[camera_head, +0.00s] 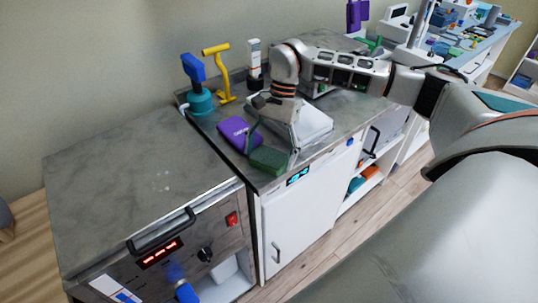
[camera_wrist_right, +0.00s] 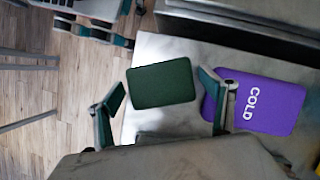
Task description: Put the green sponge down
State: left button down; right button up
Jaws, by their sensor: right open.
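The green sponge (camera_head: 268,160) is a dark green block lying flat at the front edge of the grey metal worktop (camera_head: 330,128). It also shows in the right wrist view (camera_wrist_right: 160,84), where one end reaches the worktop's edge. My right gripper (camera_head: 272,150) is open, with one finger on each side of the sponge and a narrow gap at each side. In the right wrist view, one finger is close to the purple cold pack (camera_wrist_right: 262,104). My left gripper is not in view.
A lower metal-topped unit (camera_head: 130,185) with a handle and red display stands at the left, mostly bare on top. A teal pot with a blue-headed tool (camera_head: 199,100), a yellow stand (camera_head: 222,75) and a white bottle (camera_head: 254,62) stand along the back.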

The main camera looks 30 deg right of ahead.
jog(key=v, duration=1.2)
